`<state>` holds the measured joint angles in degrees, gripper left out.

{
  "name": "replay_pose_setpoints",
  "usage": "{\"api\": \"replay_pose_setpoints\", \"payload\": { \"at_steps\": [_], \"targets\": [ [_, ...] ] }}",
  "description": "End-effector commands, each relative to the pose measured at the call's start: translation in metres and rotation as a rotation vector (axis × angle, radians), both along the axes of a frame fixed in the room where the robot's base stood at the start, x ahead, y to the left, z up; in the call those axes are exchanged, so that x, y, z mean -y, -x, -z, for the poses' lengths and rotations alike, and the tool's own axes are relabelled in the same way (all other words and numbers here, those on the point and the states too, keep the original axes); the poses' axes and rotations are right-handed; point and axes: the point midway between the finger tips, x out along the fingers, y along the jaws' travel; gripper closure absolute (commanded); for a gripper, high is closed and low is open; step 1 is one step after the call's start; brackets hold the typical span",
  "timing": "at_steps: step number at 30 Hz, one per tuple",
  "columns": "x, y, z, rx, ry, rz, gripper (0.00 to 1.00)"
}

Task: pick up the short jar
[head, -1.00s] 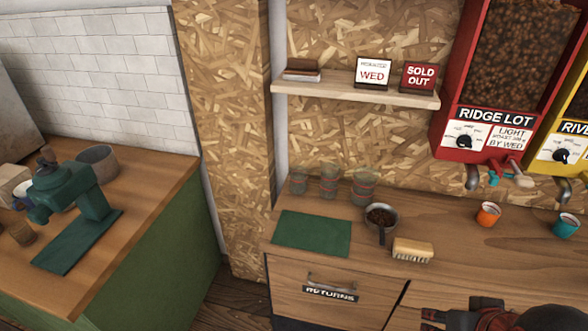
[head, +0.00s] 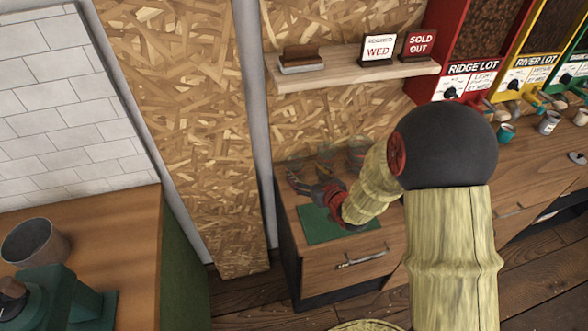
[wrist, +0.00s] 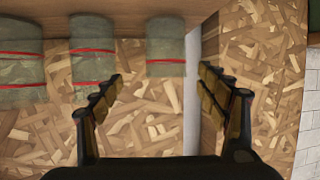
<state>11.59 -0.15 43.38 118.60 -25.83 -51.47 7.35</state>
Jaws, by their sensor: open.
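Three clear glass jars with red bands stand in a row at the back of the counter. In the wrist view, which looks upside down, the short jar (wrist: 165,47) is the rightmost. The middle jar (wrist: 92,50) and left jar (wrist: 20,60) are taller. In the head view the short jar (head: 295,166) is leftmost, faint and partly behind my gripper (head: 308,181). My gripper is open and empty, above the green mat (head: 308,228). In the wrist view the short jar lies ahead of the gap between my fingers (wrist: 160,80), with nothing between the pads.
A shelf (head: 345,68) with small signs hangs above the jars. A chipboard pillar (head: 190,110) stands left of the counter. Bean dispensers (head: 468,80) and cups (head: 505,132) are at the right. My arm hides much of the counter.

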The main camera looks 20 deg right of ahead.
Motion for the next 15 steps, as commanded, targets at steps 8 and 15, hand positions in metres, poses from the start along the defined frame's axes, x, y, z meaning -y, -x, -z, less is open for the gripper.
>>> {"api": "replay_pose_setpoints", "payload": {
  "at_steps": [8,15],
  "targets": [
    [-0.007,-0.014,0.013,0.028,-0.024,-0.018,0.26],
    [-0.013,-0.031,0.019,0.029,-0.023,-0.018,0.26]
  ]
}}
